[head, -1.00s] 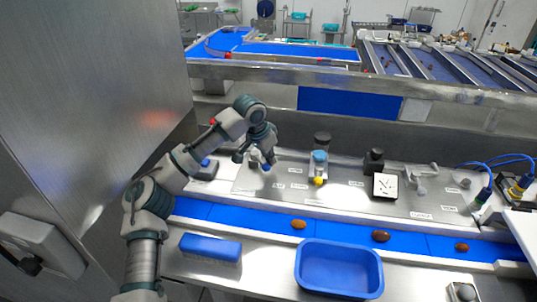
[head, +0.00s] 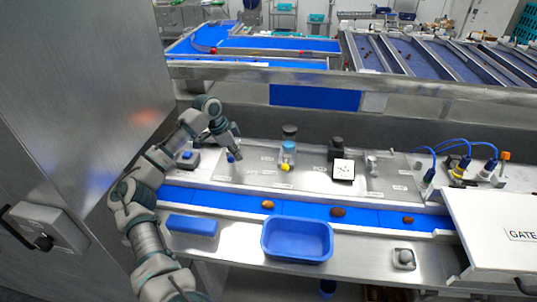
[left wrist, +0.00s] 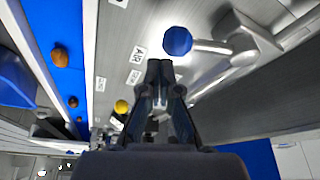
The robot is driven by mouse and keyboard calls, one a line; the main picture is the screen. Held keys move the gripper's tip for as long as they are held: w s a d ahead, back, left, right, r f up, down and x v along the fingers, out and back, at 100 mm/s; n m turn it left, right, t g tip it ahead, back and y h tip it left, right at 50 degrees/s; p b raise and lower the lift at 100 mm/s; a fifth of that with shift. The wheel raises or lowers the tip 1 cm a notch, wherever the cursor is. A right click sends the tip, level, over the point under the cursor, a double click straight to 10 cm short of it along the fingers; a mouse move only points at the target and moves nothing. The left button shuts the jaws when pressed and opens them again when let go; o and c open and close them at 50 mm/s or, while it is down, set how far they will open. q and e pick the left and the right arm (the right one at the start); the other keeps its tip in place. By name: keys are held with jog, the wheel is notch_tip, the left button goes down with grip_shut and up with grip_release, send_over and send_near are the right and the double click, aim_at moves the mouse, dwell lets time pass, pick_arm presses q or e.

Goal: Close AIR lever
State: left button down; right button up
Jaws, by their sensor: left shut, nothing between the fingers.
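The AIR lever shows in the left wrist view as a round blue knob (left wrist: 177,41) on a metal arm, beside a white plate that reads AIR (left wrist: 137,53). In the head view the blue knob (head: 231,157) is at the left end of the steel panel, partly behind my gripper. My left gripper (head: 236,153) is right by the knob. In the left wrist view its fingertips (left wrist: 160,66) are together and empty, just below the knob in the picture; I cannot tell whether they touch it. My right gripper is not in view.
Along the panel stand a blue-capped clear device (head: 288,150) with a yellow knob (head: 285,168), a white dial (head: 343,169) and another metal lever (head: 372,165).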

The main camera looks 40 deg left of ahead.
aim_at(231, 155)
pick_arm(q)
jog(key=shift+s+a, duration=0.1)
jog(key=shift+s, duration=0.1)
jog(key=shift+s+a+f, duration=0.1)
jog(key=shift+a, duration=0.15)
jog(key=shift+s+a+f, duration=0.1)
jog(key=shift+a+f, duration=0.1)
jog(key=shift+a, duration=0.35)
jog(key=shift+a+f, duration=0.2)
jog(key=shift+a, duration=0.35)
jog(key=shift+a+f, duration=0.25)
jog(key=shift+a, duration=0.15)
jog(key=shift+d, duration=0.4)
jog(key=shift+d+r, duration=0.3)
jog(key=shift+d, duration=0.05)
jog(key=shift+s, duration=0.15)
jog(key=shift+r, duration=0.1)
jog(key=w+d+p, duration=0.1)
jog(key=p, duration=0.1)
jog(key=w+d+r+p, duration=0.1)
jog(key=w+p, duration=0.1)
jog(key=p, duration=0.1)
jog(key=shift+w, duration=0.1)
jog(key=v, duration=0.9)
jog(key=shift+a, duration=0.35)
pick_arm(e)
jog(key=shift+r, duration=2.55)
